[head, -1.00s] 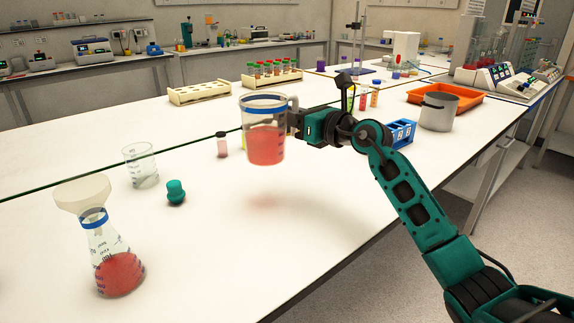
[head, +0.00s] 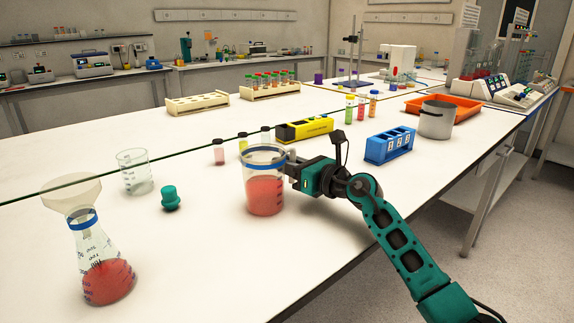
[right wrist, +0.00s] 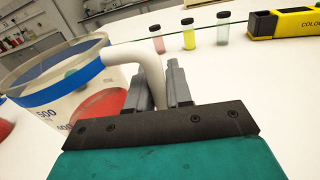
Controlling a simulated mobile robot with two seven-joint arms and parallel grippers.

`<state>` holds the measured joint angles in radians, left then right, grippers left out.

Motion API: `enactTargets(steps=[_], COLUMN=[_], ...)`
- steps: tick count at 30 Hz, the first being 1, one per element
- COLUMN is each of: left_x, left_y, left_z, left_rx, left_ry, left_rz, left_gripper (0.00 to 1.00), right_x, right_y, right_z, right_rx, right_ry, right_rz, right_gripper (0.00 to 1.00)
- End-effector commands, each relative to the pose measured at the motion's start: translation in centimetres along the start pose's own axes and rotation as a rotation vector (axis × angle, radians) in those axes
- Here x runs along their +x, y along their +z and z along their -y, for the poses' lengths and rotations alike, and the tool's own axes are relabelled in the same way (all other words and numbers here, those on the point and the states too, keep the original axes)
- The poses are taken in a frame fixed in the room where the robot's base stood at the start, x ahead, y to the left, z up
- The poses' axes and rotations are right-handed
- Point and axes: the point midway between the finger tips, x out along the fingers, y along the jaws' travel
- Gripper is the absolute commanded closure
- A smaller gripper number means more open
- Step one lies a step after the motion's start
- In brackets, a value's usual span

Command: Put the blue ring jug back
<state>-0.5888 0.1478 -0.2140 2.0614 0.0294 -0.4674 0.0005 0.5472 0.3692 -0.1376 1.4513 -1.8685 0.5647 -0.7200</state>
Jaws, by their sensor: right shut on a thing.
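The blue ring jug (head: 265,192) holds red liquid and has a blue band near its rim. It is upright, at or very near the white bench top; I cannot tell whether its base touches. My right gripper (head: 291,168) is shut on the jug's handle, on the jug's right side. In the right wrist view the pale handle (right wrist: 148,70) lies between the two grey fingers (right wrist: 162,88), and the jug (right wrist: 72,85) is at the left. My left gripper is not in view.
A flask (head: 105,268) with a funnel (head: 72,193), a beaker (head: 135,172) and a teal stopper (head: 170,199) stand left of the jug. Small vials (head: 219,155) and a yellow box (head: 304,130) are behind it. A blue rack (head: 388,146) and metal pot (head: 436,119) are right.

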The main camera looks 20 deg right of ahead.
Motion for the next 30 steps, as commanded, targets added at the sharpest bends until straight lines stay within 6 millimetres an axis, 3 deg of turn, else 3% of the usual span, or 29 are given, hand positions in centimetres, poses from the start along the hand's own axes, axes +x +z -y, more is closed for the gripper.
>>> enactTargets(steps=[5, 6, 13, 23, 30], left_x=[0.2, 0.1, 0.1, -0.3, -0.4], left_y=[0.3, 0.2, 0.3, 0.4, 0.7], left_z=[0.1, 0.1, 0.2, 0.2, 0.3], left_rx=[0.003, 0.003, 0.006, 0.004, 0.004], left_ry=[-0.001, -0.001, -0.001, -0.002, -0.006], left_rz=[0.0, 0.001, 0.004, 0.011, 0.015], left_gripper=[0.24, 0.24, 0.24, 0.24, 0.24], right_x=[0.0, 0.0, 0.0, 0.0, -3.9], right_y=[-0.3, -0.3, -0.3, 0.3, 0.0], right_z=[0.0, 0.0, 0.0, -0.1, 0.0], right_rx=[0.0, -0.002, -0.001, 0.0, -0.004], right_ry=[0.0, 0.0, 0.0, 0.001, -0.001], right_rz=[0.003, 0.0, -0.001, 0.001, -0.004], right_gripper=[1.0, 0.76, 0.54, 0.54, 0.54])
